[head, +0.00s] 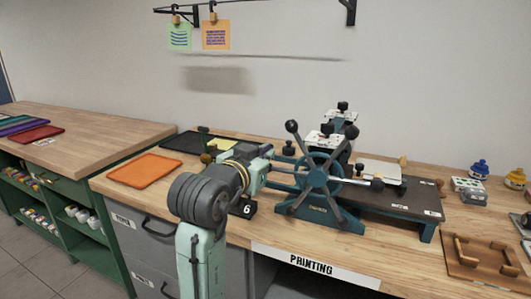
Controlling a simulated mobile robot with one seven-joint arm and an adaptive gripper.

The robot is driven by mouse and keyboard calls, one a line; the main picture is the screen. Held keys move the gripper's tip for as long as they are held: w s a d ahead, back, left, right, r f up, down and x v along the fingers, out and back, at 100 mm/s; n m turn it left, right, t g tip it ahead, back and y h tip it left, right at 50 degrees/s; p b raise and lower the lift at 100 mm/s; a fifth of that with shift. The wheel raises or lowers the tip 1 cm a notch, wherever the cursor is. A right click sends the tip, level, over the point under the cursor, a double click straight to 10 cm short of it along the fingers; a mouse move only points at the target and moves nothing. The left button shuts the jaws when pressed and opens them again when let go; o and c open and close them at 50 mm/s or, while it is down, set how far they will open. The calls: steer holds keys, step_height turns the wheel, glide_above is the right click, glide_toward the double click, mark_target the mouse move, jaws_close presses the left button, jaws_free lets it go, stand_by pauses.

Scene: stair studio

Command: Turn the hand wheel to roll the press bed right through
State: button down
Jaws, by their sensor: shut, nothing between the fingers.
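The hand wheel (318,180) is a blue star wheel with several spokes on the near face of the teal press. One spoke points up-left and ends in a dark knob (291,127). The dark press bed (408,198) sticks out to the right of the wheel, with a pale plate (378,171) on it near the rollers. My gripper (266,152) is just left of the wheel at the end of my bent arm. It is shut and holds nothing. Its fingertips are small and partly hidden, so I cannot tell whether they touch a spoke.
An orange tray (145,170) and a dark mat (186,143) lie on the bench left of the press. Small pots (479,169) and a wooden rack (487,255) are at the right.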

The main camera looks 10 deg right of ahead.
steer(key=shift+f, duration=0.15)
steer(key=shift+a+f+n, duration=0.1)
steer(key=shift+f+n, duration=0.15)
steer(key=shift+n, duration=0.05)
steer(key=shift+w+f, duration=0.1)
steer(key=shift+f, duration=0.05)
